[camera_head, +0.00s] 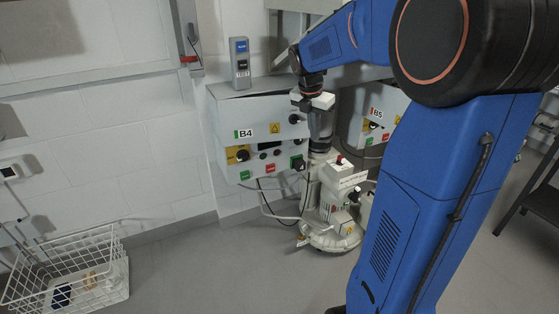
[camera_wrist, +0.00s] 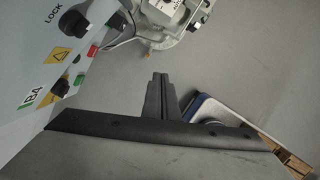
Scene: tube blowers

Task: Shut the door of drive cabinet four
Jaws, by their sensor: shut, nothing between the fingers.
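The grey drive cabinet marked B4 (camera_head: 262,132) is on the wall left of the arm in the head view. Its front carries a yellow switch plate, knobs and a warning sign. The B4 front panel (camera_wrist: 45,62) also shows at the left of the wrist view, turned sideways, with LOCK lettering. I cannot tell from these frames how far its door stands from the frame. My gripper (camera_head: 319,150) points down just right of the cabinet front, in front of the blower. Its fingers (camera_wrist: 158,82) are together and empty in the wrist view, apart from the panel.
A pale blower unit (camera_head: 334,205) stands on the floor below my gripper; it also shows in the wrist view (camera_wrist: 172,18). Cabinet B5 (camera_head: 378,112) is to the right, partly behind my arm. A white wire basket (camera_head: 70,270) sits at lower left. Floor between basket and blower is clear.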

